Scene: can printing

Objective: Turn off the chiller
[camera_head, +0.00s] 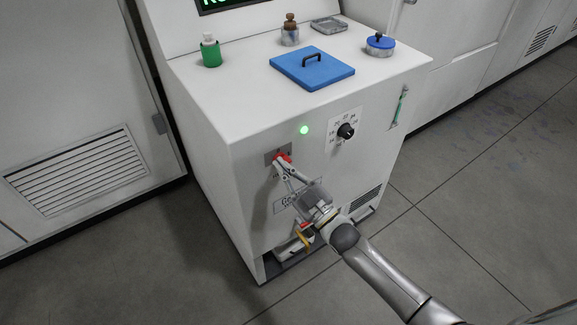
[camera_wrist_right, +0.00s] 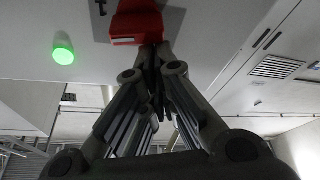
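The chiller (camera_head: 215,130) is a white cabinet. A green light (camera_head: 304,130) is lit on its front, and it also shows in the wrist view (camera_wrist_right: 63,50). Left of and below the light is a red switch (camera_head: 282,157) on a grey plate; it fills the top middle of the wrist view (camera_wrist_right: 137,24). My right gripper (camera_head: 286,166) is at the switch, partly covering it. In the wrist view its fingertips (camera_wrist_right: 153,52) are together at the switch's near edge. Whether they touch it I cannot tell. My left gripper is out of view.
A black dial (camera_head: 346,131) is right of the light. On top are a blue lid (camera_head: 312,68) with a black handle, a green bottle (camera_head: 211,52), a brown-topped bottle (camera_head: 290,30) and a blue-capped jar (camera_head: 380,45). The grey floor (camera_head: 470,190) at right is clear.

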